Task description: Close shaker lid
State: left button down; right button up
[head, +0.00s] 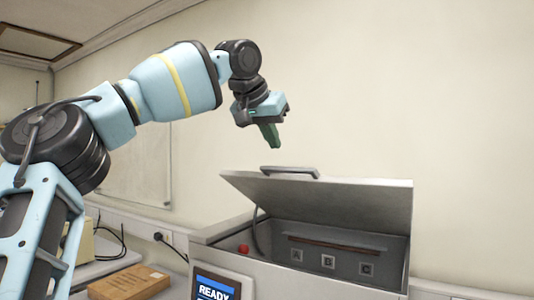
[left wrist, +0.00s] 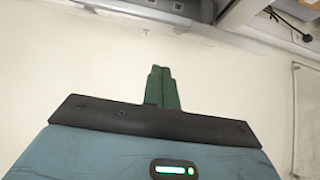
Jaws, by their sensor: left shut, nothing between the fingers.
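The shaker (head: 300,290) is a grey metal box at the lower right of the head view. Its lid (head: 340,205) is raised and tilted, with a dark handle (head: 290,171) on its upper edge. My right gripper is not in view.
A screen (head: 215,288) reading READY and a red button (head: 243,249) are at the shaker's left. A cardboard box (head: 130,283) lies on the counter further left. The wall stands behind; the air around the gripper is clear.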

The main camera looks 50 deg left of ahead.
aim_at(268, 169)
pick_arm(q)
jog(key=shift+s+d+f+p, duration=0.2)
jog(key=shift+s+f+p, duration=0.25)
jog(key=shift+s+f, duration=0.55)
jog(key=shift+f, duration=0.65)
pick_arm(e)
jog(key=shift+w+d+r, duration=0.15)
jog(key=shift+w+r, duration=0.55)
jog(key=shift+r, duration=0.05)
pick_arm(q)
jog(key=shift+d, duration=0.1)
